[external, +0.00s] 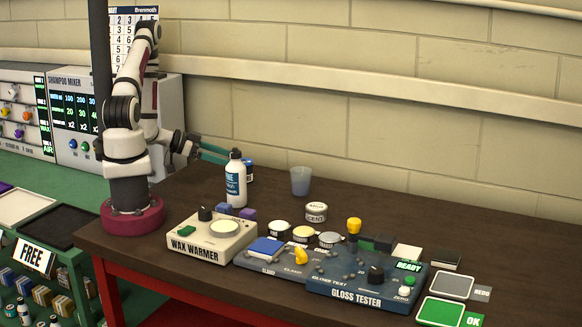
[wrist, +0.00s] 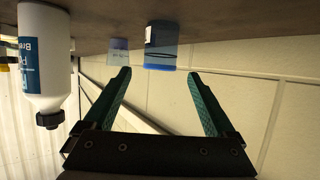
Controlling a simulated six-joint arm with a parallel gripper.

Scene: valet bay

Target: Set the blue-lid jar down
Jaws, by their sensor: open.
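The blue-lid jar (external: 249,171) stands on the dark table, partly hidden behind a white bottle in the external view. In the wrist view, which is upside down, the jar (wrist: 161,45) appears upright, its base at the table surface. My gripper (external: 222,155) is behind the white bottle, its fingertips partly hidden there. In the wrist view my gripper (wrist: 159,73) is open, with nothing between its teal fingers. The jar shows just past the fingertips, in line with the gap and apart from both fingers.
The white bottle (external: 235,181) stands close to the gripper, and also shows at the left of the wrist view (wrist: 40,60). A translucent cup (external: 300,181) stands right of the jar. The wax warmer (external: 212,237), scent tin (external: 316,212) and gloss tester (external: 362,284) occupy the front.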

